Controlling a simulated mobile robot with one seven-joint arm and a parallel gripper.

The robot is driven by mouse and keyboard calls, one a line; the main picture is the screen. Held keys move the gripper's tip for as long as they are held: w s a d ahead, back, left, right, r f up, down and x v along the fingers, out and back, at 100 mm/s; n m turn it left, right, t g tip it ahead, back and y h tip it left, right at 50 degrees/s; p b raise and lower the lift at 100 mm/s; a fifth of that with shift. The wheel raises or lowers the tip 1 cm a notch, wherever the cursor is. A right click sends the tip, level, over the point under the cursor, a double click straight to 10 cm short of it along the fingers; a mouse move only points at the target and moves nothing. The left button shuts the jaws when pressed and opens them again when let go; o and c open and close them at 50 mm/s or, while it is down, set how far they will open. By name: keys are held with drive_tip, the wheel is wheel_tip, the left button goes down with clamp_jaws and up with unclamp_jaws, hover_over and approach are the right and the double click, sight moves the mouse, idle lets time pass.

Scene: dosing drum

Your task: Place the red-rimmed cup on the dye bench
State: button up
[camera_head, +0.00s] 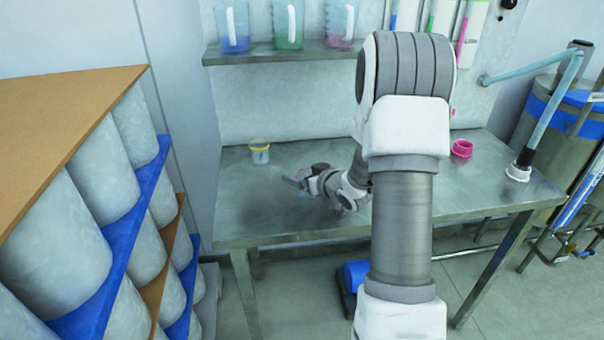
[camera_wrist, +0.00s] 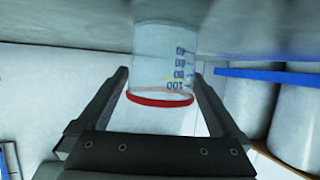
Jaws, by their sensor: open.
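The red-rimmed cup (camera_wrist: 163,58), clear with dark volume marks, is between the fingers of my gripper (camera_wrist: 160,76) in the wrist view. That view is inverted; the cup's base appears to meet a grey surface at the top. The fingers are open, one on each side, with no clear grip on the cup. In the head view my gripper (camera_head: 292,182) is low over the left half of the steel bench (camera_head: 265,215). I cannot make out the red-rimmed cup there.
A yellow-rimmed cup (camera_head: 259,153) stands at the bench's back left. A shelf (camera_head: 275,53) with several jugs hangs above. A rack of drums (camera_head: 70,250) stands left.

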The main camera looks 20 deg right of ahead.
drive_tip(key=p+v, duration=0.1)
drive_tip(key=v, duration=1)
drive_tip(key=shift+s, duration=0.1)
